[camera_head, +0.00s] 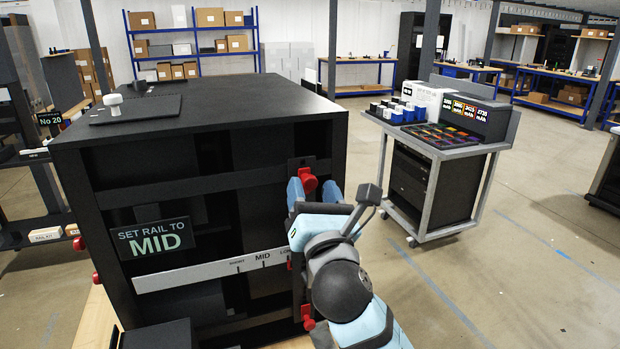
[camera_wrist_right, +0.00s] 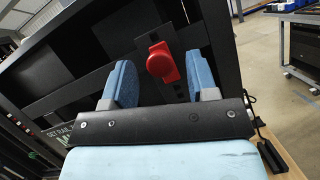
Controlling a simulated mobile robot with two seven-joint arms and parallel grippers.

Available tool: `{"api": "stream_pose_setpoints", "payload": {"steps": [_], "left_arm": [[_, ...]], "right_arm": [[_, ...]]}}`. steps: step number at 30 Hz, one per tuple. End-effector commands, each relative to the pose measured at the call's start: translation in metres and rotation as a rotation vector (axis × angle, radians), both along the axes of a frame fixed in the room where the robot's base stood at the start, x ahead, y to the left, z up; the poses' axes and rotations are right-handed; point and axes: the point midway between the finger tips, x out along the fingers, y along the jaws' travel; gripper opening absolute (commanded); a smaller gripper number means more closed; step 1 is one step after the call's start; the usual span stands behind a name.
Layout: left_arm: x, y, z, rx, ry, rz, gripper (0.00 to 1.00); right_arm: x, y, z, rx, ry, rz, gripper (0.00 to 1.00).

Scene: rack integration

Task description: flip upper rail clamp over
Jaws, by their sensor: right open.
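The upper rail clamp is a red knob-like clamp (camera_head: 308,180) on a dark plate near the right front post of the black rack (camera_head: 200,110). It also shows in the right wrist view (camera_wrist_right: 162,62). My right gripper (camera_head: 314,188) is open, with its blue fingers on either side of the red clamp. In the wrist view the gripper (camera_wrist_right: 162,82) shows a gap between each finger and the clamp. A lower red clamp (camera_head: 307,318) sits farther down the same post, partly beside my arm. My left gripper does not show.
A sign reading "SET RAIL TO MID" (camera_head: 152,240) and a pale marked scale bar (camera_head: 200,271) are on the rack front. More red clamps (camera_head: 79,243) are on its left side. A grey cart (camera_head: 438,150) with boxes stands at right; open floor lies around it.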

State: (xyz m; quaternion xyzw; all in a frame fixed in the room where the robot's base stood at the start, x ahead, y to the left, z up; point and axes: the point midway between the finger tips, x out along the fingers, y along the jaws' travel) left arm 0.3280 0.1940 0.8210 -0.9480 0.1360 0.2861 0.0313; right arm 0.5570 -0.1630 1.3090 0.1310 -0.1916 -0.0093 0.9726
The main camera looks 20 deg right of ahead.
Motion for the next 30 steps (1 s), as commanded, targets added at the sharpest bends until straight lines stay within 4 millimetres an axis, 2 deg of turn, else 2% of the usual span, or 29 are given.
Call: {"api": "stream_pose_setpoints", "payload": {"steps": [6, 15, 22, 26, 30], "left_arm": [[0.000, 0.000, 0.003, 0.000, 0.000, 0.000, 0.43], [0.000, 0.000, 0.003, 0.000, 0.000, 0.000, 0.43], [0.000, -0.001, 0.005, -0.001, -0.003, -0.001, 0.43], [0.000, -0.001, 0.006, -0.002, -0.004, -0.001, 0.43], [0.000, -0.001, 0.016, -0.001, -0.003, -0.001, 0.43]], "right_arm": [[0.017, -0.001, 0.007, 0.000, 0.000, 0.000, 0.53], [0.018, -0.001, 0.007, 0.000, 0.001, 0.000, 0.53], [0.018, -0.001, 0.007, 0.000, 0.001, 0.001, 0.00], [0.018, -0.001, 0.007, 0.001, 0.001, 0.002, 0.00], [0.018, -0.001, 0.016, 0.001, 0.000, 0.003, 0.00]]}}
